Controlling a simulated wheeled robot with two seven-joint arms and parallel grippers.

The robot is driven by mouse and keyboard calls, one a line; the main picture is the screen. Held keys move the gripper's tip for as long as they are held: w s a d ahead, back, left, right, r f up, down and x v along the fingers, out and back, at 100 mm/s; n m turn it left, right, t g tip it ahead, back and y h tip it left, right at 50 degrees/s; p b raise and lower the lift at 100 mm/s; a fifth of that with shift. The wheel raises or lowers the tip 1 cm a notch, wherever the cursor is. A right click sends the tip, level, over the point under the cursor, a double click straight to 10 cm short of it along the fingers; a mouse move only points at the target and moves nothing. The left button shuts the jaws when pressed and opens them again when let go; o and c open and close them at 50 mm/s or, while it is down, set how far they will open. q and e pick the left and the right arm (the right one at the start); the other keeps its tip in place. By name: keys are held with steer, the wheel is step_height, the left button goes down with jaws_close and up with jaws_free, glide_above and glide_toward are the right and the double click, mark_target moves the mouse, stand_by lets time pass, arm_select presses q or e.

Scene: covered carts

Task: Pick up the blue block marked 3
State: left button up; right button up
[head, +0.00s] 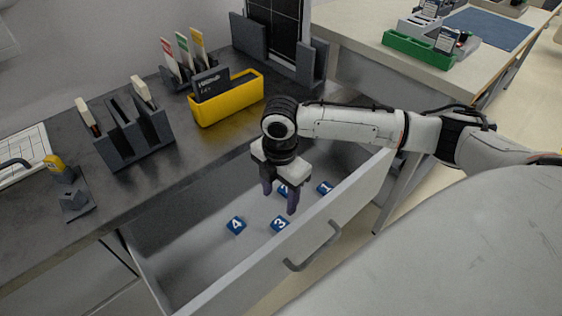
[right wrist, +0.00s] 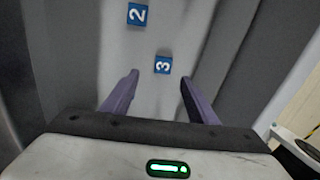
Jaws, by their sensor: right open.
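My right gripper (head: 280,198) points down into the drawer, open and empty, above the blocks. In the right wrist view, block 3 (right wrist: 163,65) shows just beyond the gap between the purple fingertips (right wrist: 160,79), apart from them. A block marked 4 (head: 236,225) lies left of block 3 in the head view. My left gripper is not in view.
Another blue block (head: 325,188) lies near the drawer's front wall; one more (head: 283,190) is partly hidden behind my fingers. The drawer walls stand close around. On the dark worktop are a yellow bin (head: 228,100) and a grey slotted rack (head: 125,130).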

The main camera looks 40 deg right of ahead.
mark_target(279, 224)
steer(key=f, duration=0.6)
steer(key=f+b, duration=0.1)
steer(key=f, duration=0.3)
steer(key=shift+s+a, duration=0.3)
steer(key=shift+a, duration=0.1)
steer(key=shift+c, duration=0.4)
steer(key=c, duration=1.1)
